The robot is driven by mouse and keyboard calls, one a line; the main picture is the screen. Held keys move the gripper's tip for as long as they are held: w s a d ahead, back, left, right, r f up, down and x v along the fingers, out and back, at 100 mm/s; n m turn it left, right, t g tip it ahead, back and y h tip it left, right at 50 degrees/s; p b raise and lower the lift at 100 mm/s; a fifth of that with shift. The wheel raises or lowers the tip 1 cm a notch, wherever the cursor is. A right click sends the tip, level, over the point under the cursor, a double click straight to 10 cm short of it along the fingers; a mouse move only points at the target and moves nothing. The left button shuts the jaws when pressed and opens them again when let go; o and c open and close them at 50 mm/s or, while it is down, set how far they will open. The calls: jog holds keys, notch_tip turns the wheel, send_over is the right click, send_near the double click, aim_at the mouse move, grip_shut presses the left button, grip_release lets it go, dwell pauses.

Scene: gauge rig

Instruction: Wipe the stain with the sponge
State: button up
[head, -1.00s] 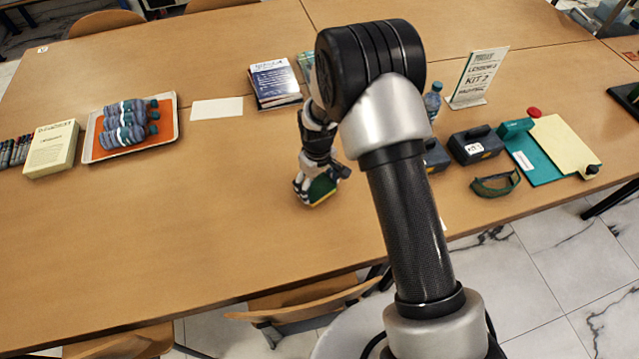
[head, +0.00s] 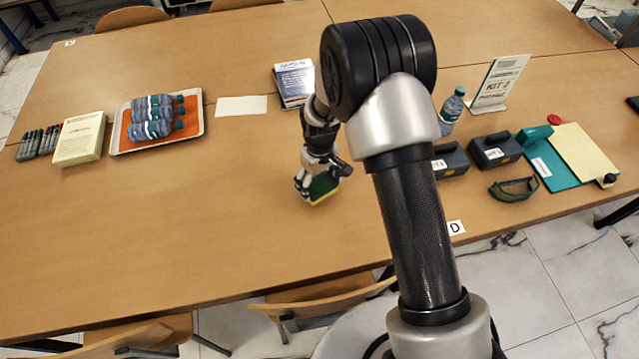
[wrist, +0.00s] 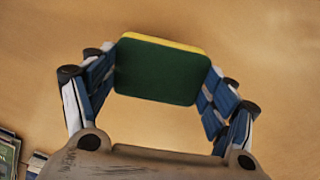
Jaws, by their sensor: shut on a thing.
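My gripper (head: 318,188) is shut on the sponge (head: 322,189), over the middle of the wooden table. The sponge is green on one face with a yellow edge. In the wrist view, the sponge (wrist: 160,72) sits between the two fingers of my gripper (wrist: 158,78), its dark green side facing the camera. I cannot tell whether it touches the table. No stain shows clearly in either view; part of the table is hidden behind my arm.
To the left are a tray (head: 203,125) with bottles, a yellow box (head: 80,140) and markers (head: 38,143). Booklets (head: 293,82) and a blank sheet (head: 241,106) lie behind. To the right are a bottle (head: 452,108), dark cases (head: 495,150) and goggles (head: 513,190). The table's left middle is clear.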

jog(key=shift+r+p, duration=1.4)
jog(key=shift+r, duration=1.05)
